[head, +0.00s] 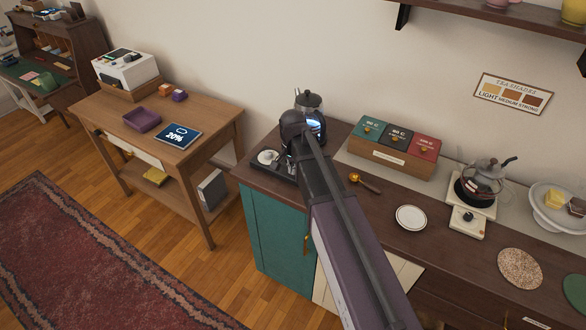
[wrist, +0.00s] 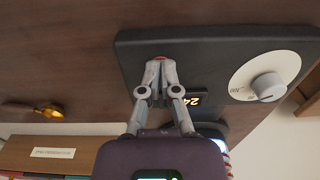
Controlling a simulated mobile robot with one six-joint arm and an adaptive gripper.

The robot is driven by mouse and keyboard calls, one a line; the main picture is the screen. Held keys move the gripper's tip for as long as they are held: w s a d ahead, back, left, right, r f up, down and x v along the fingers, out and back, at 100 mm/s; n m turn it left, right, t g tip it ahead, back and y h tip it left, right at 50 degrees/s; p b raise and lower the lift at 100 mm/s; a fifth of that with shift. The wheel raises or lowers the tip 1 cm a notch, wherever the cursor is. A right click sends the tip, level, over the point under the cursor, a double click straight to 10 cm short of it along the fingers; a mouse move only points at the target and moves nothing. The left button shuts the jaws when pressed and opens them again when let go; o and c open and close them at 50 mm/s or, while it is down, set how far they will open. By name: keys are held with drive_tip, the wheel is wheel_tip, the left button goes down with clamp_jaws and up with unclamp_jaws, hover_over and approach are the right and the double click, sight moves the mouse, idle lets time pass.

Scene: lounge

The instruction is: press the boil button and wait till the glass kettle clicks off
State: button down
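A kettle (head: 309,101) stands at the left end of the dark counter, its lower part hidden behind my arm in the head view. Its black base (head: 286,178) carries a pale dial (head: 267,157). In the wrist view the base (wrist: 215,42) shows the dial (wrist: 265,85) and a small display (wrist: 192,101) that seems to read 24. My gripper (wrist: 158,64) is shut and empty, its fingertips at a red button (wrist: 157,58) on the base. The fingers cover most of the button; I cannot tell whether it is pushed in.
Right of the kettle are a tea box (head: 392,160), a brass scoop (head: 365,182) and a white saucer (head: 411,217). A glass teapot (head: 483,180) stands on a pale warmer (head: 468,222) farther right. A wooden side table (head: 190,150) stands to the left.

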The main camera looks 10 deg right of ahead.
drive_tip(key=shift+r+p, duration=1.35)
drive_tip(key=shift+p, duration=0.2)
wheel_tip(320, 180, up, 11)
drive_tip(key=p, duration=1.1)
drive_tip(key=shift+r, duration=0.15)
drive_tip(key=s+d+f+n+b, duration=0.1)
drive_tip(key=s+d+n, duration=0.6)
drive_tip(key=s, duration=0.7)
drive_tip(key=d, duration=0.2)
drive_tip(key=shift+s+d, duration=0.35)
drive_tip(key=shift+s, duration=0.05)
drive_tip(key=shift+f, duration=0.1)
idle(2.6)
